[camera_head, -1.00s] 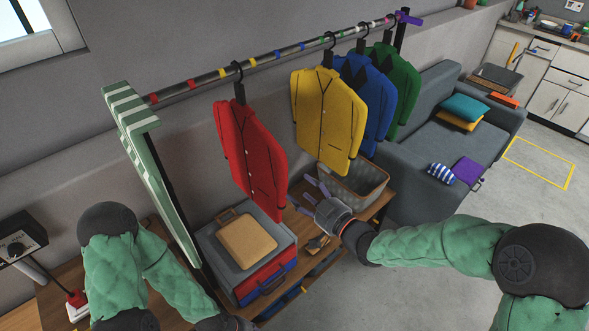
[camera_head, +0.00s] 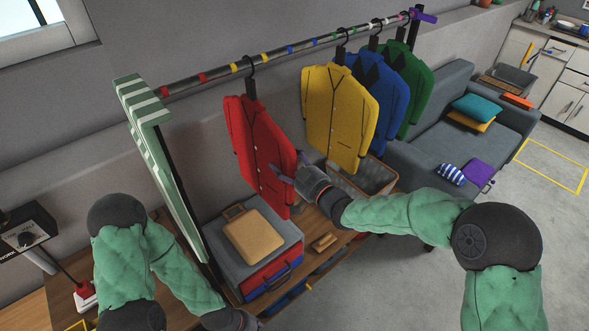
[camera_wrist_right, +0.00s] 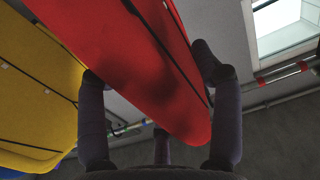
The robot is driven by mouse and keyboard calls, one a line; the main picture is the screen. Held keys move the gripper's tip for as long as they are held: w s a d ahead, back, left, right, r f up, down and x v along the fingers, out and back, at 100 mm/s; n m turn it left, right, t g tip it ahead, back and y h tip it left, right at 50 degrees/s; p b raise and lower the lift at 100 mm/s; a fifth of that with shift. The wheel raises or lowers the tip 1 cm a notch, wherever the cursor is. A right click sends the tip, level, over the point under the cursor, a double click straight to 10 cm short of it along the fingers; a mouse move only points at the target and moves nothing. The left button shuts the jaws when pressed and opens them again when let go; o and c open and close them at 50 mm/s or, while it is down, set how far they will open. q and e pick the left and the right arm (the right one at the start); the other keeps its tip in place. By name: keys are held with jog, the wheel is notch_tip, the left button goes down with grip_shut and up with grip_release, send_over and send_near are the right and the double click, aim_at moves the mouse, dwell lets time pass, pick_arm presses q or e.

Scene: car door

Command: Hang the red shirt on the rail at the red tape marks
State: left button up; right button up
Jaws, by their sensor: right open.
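The red shirt (camera_head: 262,150) hangs upright by its black hanger on the rail (camera_head: 310,43), between the two yellow tape marks. My right gripper (camera_head: 284,173) is open at the shirt's lower right edge. In the right wrist view, its fingers (camera_wrist_right: 157,100) stand on either side of the red shirt (camera_wrist_right: 150,65); I cannot tell if they touch it. Of my left arm, only links show at lower left; its gripper is outside the frame.
Yellow (camera_head: 338,115), blue (camera_head: 372,95) and green (camera_head: 412,92) shirts hang to the right on the rail. Below are a case (camera_head: 270,268) with a tan board (camera_head: 254,238) on it and a basket (camera_head: 375,172).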

jog(key=shift+w+a, duration=0.15)
grip_shut()
jog(key=shift+r, duration=0.5)
dwell(0.4)
jog(key=shift+f+b, duration=0.4)
jog(key=shift+b, duration=0.2)
